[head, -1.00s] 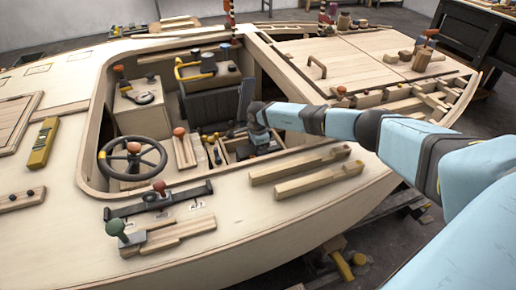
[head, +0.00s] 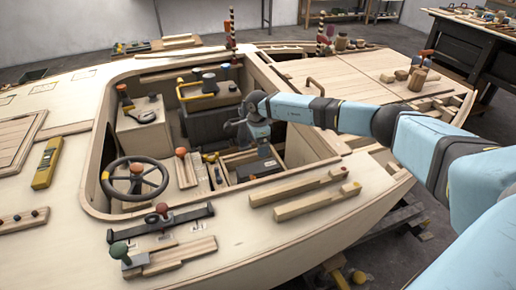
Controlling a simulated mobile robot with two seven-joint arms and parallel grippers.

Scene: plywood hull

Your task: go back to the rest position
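My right arm reaches in from the right, and its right gripper (head: 265,152) points down over the cockpit opening of the plywood hull (head: 235,235). It is above a dark open tray (head: 262,172) in the cockpit. The fingertips are too small and dark to tell whether they are open or shut, and I cannot make out anything held. My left arm and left gripper are not in view.
Two wooden bars (head: 318,201) lie on the near deck, beside a dark bracket with levers (head: 160,219). The cockpit rim (head: 100,150) surrounds the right gripper. Open space lies above the deck.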

